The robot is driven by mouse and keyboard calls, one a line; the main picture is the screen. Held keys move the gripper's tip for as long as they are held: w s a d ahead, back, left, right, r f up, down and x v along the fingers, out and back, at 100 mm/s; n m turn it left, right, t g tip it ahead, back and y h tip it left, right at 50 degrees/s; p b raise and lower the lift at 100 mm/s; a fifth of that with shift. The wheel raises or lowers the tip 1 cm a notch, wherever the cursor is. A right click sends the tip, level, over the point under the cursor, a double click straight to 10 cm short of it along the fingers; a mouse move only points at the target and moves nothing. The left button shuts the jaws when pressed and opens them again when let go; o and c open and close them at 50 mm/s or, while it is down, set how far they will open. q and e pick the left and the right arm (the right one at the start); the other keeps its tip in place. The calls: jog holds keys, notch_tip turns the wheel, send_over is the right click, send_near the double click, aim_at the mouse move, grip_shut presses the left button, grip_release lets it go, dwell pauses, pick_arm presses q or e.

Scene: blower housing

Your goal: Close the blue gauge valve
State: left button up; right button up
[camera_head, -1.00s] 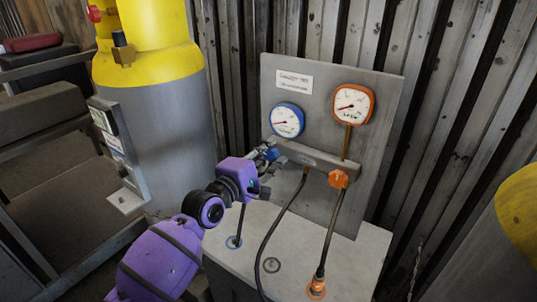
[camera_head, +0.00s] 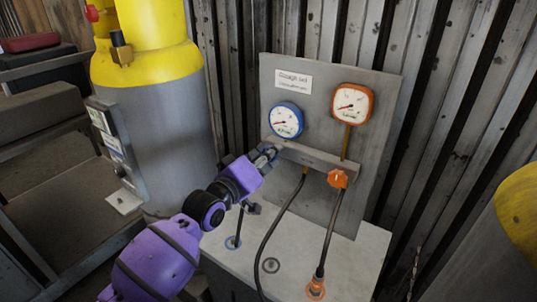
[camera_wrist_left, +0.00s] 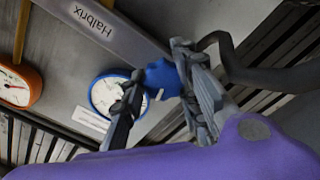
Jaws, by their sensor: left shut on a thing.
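The blue gauge (camera_head: 286,120) is on the left of the upright grey panel, and it also shows in the left wrist view (camera_wrist_left: 104,94). The blue valve knob (camera_wrist_left: 162,79) sits between the fingers of my left gripper (camera_wrist_left: 158,95) in the left wrist view. The fingers are shut on it, one on each side. In the head view my left gripper (camera_head: 266,156) is at the left end of the grey bar below the blue gauge, and it hides the blue knob there. My right gripper is not in view.
An orange gauge (camera_head: 351,104) and an orange valve knob (camera_head: 338,179) are to the right on the same panel (camera_head: 377,150). Dark hoses hang to the bench top (camera_head: 345,254). A yellow and grey cylinder (camera_head: 158,125) stands to the left, close to my left arm.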

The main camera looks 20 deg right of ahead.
pick_arm(q)
jog(key=shift+d+r+m, duration=0.1)
jog(key=shift+r+m, duration=0.2)
jog(key=shift+m, duration=0.45)
jog(key=shift+r+m, duration=0.25)
jog(key=shift+m, duration=0.5)
jog(key=shift+s, duration=0.1)
jog(key=o, duration=1)
jog(key=shift+d+f, duration=0.1)
jog(key=shift+o, duration=0.2)
jog(key=shift+f, duration=0.15)
jog(key=v, duration=1.2)
jog(key=shift+f+m, duration=0.1)
jog(key=shift+m, duration=0.2)
